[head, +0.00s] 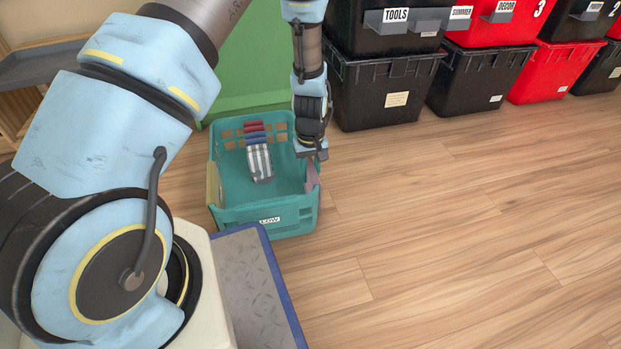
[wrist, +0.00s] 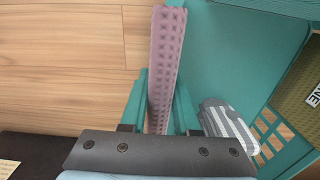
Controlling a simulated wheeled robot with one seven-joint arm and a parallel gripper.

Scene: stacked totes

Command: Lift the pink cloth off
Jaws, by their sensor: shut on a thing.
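The pink cloth (head: 312,177) is a thin, dimpled strip at the right wall of a teal crate (head: 244,215). In the wrist view the pink cloth (wrist: 167,60) runs lengthwise along the crate's wall, standing out against the teal rim. My gripper (head: 312,157) points down over that wall. In the wrist view my gripper (wrist: 160,130) is shut on the near end of the cloth. The cloth still lies along the wall. The fingertips are partly hidden behind the gripper's dark body.
A grey-and-white striped item (head: 259,163) lies inside the crate, and a tan panel (head: 214,185) stands at its left side. Stacked black totes (head: 383,90) and red totes (head: 555,72) line the back right. The wooden floor (head: 450,230) right of the crate is clear.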

